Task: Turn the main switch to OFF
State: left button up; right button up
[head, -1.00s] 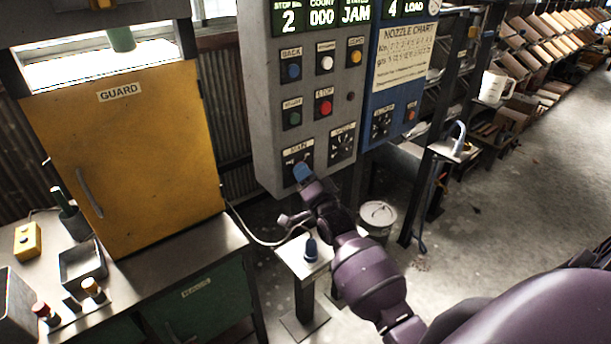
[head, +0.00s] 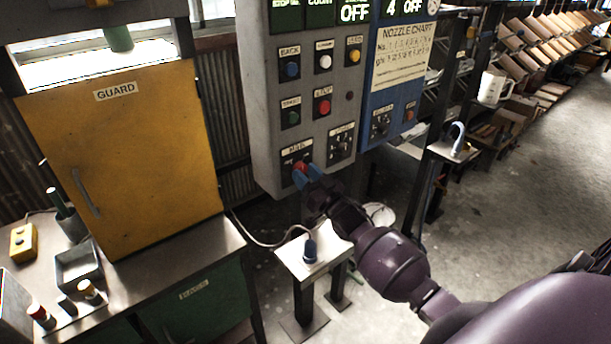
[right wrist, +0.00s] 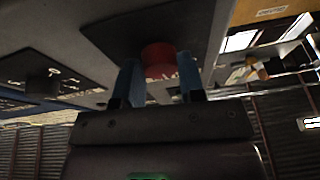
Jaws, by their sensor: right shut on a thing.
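The main switch is a red knob (head: 300,167) on a dark plate at the lower left of the grey control panel (head: 264,130) in the head view. My right gripper (head: 307,174) is at this knob, its blue fingers on either side. In the right wrist view the red knob (right wrist: 158,58) sits between the two blue fingers (right wrist: 160,74), which are shut on it. The knob's pointer is hidden. The panel display (head: 355,12) reads OFF, and the blue panel's display (head: 405,8) reads 4 OFF. My left gripper is not in view.
A selector dial (head: 341,144) sits just right of the main switch, with push buttons above, including a red one (head: 322,106). A small pedestal (head: 288,262) with a blue-handled item stands below. The yellow guard door (head: 150,150) is at left.

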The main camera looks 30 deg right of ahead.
jog(key=n+y, duration=0.1)
jog(key=n, duration=0.1)
jog(key=n+y, duration=0.1)
jog(key=n, duration=0.2)
jog(key=shift+d+r+g, duration=0.1)
jog(key=shift+d+g, duration=0.05)
jog(key=shift+g, duration=0.15)
jog(key=shift+n+g+y+p, duration=0.45)
jog(key=shift+n+g+y, duration=0.2)
jog(key=shift+n, duration=1.55)
jog(key=o, duration=0.9)
jog(key=b+v, duration=0.1)
jog(key=v, duration=0.9)
jog(key=shift+s+d, duration=0.25)
jog(key=shift+s, duration=0.05)
